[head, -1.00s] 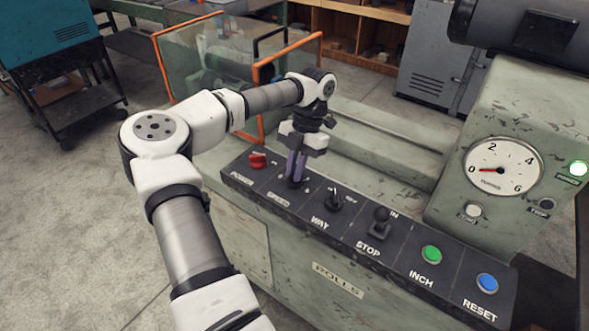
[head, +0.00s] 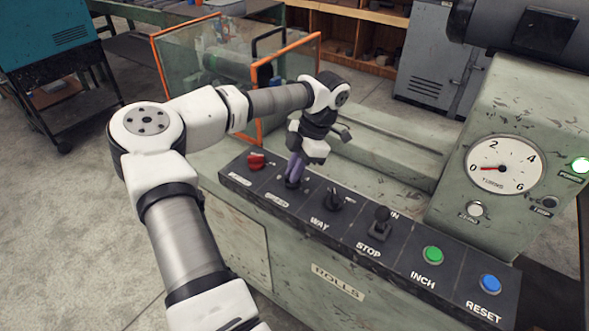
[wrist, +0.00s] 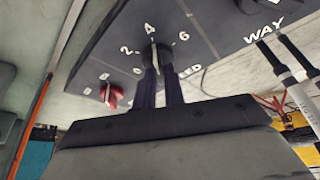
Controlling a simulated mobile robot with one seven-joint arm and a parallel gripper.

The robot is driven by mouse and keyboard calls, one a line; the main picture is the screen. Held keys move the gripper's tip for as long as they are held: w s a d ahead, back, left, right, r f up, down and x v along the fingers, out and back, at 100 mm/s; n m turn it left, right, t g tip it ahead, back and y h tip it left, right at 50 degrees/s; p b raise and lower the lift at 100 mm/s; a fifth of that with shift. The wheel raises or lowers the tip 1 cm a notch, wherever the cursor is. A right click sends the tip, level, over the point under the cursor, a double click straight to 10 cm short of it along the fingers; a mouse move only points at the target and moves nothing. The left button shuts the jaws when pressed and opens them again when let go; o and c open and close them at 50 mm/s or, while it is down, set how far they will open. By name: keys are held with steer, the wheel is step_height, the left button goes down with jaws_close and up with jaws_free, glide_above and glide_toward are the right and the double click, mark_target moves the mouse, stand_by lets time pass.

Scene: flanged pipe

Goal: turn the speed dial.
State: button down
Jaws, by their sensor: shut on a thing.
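The speed dial (head: 292,184) is a small black knob on the dark sloping control panel (head: 345,222), above the SPEED label. In the wrist view the dial (wrist: 151,54) sits inside an arc of numbers 0, 2, 4 and 6, and its pale pointer mark faces near the 4. My gripper (head: 294,176) reaches down onto the dial from above, with its purple-grey fingers shut on the knob. The wrist view shows the gripper (wrist: 157,72) with one finger on each side of the knob. The fingers partly hide the dial.
The red power knob (head: 256,161) is just left of the dial; the black WAY selector (head: 333,200) is to its right. Further right are the stop lever (head: 381,222), green INCH button (head: 433,255) and blue RESET button (head: 489,284). The round gauge (head: 505,165) reads near 0.

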steer(key=shift+r, duration=0.1)
steer(key=c, duration=1.5)
jaws_free()
steer(key=b+v, duration=0.1)
steer(key=v, duration=1.2)
steer(key=shift+w+d+r+b, duration=0.1)
steer(key=shift+d+r+b, duration=0.05)
steer(key=shift+r+b, duration=0.2)
